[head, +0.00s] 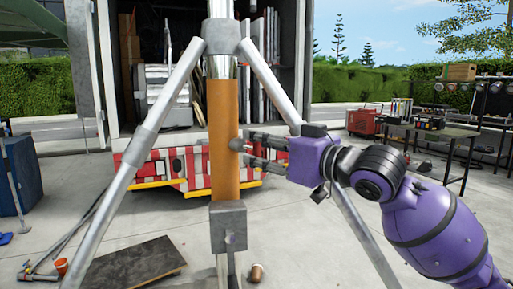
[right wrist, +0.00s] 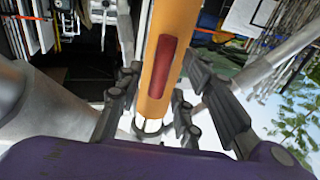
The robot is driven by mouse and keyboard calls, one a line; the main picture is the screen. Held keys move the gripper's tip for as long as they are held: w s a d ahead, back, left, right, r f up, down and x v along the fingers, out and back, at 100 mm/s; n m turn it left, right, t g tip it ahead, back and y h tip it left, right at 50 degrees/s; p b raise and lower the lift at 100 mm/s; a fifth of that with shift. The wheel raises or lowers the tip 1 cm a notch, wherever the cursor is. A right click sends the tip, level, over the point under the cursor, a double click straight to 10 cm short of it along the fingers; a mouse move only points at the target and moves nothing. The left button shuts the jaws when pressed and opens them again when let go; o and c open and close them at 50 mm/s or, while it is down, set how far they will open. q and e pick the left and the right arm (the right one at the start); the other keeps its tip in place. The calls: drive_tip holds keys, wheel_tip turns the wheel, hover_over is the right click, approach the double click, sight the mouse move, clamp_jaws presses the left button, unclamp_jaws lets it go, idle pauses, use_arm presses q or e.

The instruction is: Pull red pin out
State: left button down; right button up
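An orange post section (head: 223,120) stands upright in a metal tripod stand in the middle of the head view. In the right wrist view a dark red, elongated piece (right wrist: 162,62) shows on the orange post (right wrist: 152,106); it looks like the red pin, but I cannot tell how far it stands out. It is not visible in the head view. My right gripper (head: 247,150) reaches in from the right, its fingertips close to the post's right side. In the wrist view its fingers (right wrist: 163,70) are apart, one on each side of the post. I cannot tell whether they touch it. My left gripper is not in view.
Tripod legs (head: 160,105) slope down on both sides of the post. A grey clamp block (head: 229,226) sits below the orange section. A truck with a red-white rear (head: 170,165) stands behind. A dark board (head: 130,262) lies at the lower left. A workbench (head: 430,130) is at right.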

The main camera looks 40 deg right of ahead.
drive_tip(key=shift+w+a, duration=0.1)
drive_tip(key=shift+w, duration=0.85)
drive_tip(key=shift+c, duration=0.6)
clamp_jaws()
